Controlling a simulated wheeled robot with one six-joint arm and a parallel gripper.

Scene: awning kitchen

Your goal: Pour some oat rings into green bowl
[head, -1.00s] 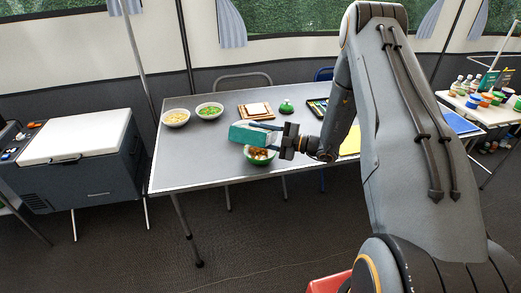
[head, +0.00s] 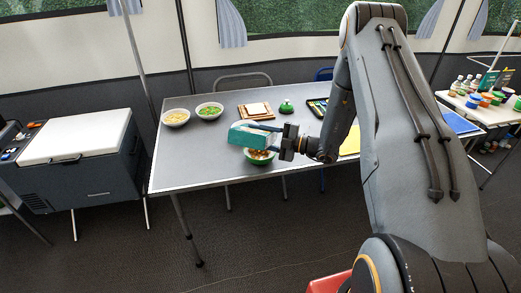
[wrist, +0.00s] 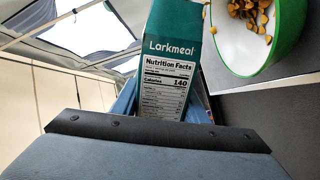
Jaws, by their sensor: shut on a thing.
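My gripper (head: 274,134) is shut on a teal cereal box (head: 247,134), which it holds tilted nearly flat above the table. In the wrist view the box (wrist: 170,70) shows the word "Larkmeal" and a nutrition panel. The green bowl (head: 260,161) stands on the grey table just below the box, with brownish pieces inside. In the wrist view the bowl (wrist: 290,45) has a green outside and a white inside, with several tan pieces in it. The box's open end is out of the wrist view, so I cannot see whether anything is falling.
The table (head: 195,165) also holds a bowl of yellowish food (head: 175,117), a bowl of green food (head: 210,110), a wooden board with a pale top (head: 256,110) and a small green object (head: 286,106). The table's left front is clear.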

